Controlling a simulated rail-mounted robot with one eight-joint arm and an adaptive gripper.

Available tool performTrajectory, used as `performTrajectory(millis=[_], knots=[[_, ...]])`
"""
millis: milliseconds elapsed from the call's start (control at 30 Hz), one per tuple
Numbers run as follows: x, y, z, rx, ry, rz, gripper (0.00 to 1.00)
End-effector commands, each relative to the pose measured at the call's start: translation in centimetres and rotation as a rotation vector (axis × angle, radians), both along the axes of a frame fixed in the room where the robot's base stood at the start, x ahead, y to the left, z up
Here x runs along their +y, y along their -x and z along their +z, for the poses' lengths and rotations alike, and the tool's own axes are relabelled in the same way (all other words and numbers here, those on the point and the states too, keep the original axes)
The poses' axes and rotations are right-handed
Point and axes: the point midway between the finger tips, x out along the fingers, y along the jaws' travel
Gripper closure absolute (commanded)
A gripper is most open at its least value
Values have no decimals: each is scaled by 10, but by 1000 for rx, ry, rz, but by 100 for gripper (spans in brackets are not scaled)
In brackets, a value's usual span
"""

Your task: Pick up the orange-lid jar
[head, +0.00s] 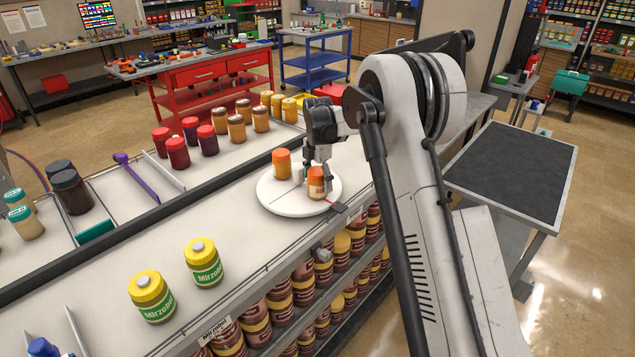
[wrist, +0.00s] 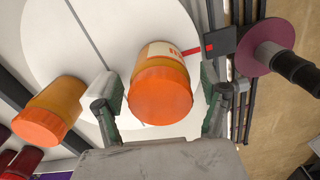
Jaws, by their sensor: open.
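An orange-lid jar (head: 316,183) with a pale label stands on the round white plate (head: 285,207) on the counter. A second orange-lid jar (head: 281,164) stands on the same plate, to the left and further back. My gripper (head: 318,178) is open and lowered at the right-hand jar. The second jar (wrist: 45,110) is outside the fingers at the left.
Two yellow-lid jars (head: 203,263) stand on the counter in front. Red-lid jars (head: 177,152) and several orange-brown jars (head: 236,128) stand behind the dark rail. Shelves full of jars (head: 280,300) lie below the counter edge. A dark-topped table (head: 515,170) is at the right.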

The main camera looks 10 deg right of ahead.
Motion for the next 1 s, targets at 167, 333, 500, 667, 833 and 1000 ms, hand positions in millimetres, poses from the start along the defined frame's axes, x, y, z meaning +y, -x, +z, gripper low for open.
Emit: performTrajectory(millis=[167, 333, 500, 667, 833, 1000], knots=[[0, 0, -2, 0, 0, 0, 24], [0, 0, -2, 0, 0, 0, 39], [0, 0, -1, 0, 0, 0, 62], [0, 0, -1, 0, 0, 0, 83], [0, 0, -1, 0, 0, 0, 85], [0, 0, 1, 0, 0, 0, 85]])
